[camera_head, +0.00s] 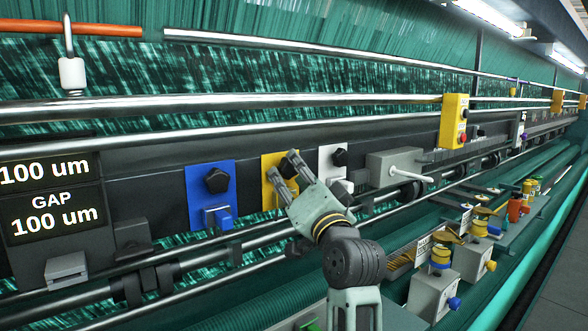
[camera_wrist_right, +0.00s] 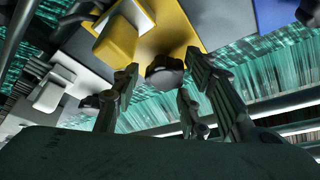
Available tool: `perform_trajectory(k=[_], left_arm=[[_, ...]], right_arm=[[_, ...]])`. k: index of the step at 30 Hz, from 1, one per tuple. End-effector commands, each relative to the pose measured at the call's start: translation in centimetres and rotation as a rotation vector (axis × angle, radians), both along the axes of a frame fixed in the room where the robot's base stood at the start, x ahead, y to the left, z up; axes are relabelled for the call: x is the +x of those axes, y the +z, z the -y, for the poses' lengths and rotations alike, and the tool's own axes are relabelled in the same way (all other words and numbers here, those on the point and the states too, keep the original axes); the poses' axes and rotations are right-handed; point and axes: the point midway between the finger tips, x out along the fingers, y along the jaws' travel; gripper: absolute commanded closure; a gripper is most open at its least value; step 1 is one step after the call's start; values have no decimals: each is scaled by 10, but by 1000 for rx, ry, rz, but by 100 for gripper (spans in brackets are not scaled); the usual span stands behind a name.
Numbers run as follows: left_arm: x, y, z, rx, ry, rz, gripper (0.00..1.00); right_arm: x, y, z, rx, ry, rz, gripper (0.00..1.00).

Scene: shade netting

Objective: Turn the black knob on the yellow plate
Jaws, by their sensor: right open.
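The yellow plate (camera_head: 268,160) is on the dark machine rail, between a blue plate and a white plate. My right gripper (camera_head: 282,167) is in front of it and hides most of its black knob in the head view. In the right wrist view the black knob (camera_wrist_right: 165,70) stands out from the yellow plate (camera_wrist_right: 178,36). The open fingers of my right gripper (camera_wrist_right: 163,78) are on either side of the knob, with gaps visible. A yellow block (camera_wrist_right: 116,40) also sticks out from the plate. My left gripper is not in view.
The blue plate (camera_head: 198,178) with its own black knob is at the left, and the white plate (camera_head: 326,158) with another is at the right. A grey box with a white lever (camera_head: 408,176) is further right. Long metal bars run above and below the plates.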

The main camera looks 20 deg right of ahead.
Motion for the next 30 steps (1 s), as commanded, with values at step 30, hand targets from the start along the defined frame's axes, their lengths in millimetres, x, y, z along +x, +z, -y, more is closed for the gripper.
perform_trajectory(k=[30], left_arm=[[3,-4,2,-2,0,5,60]], right_arm=[[6,-3,2,-55,-5,14,99]])
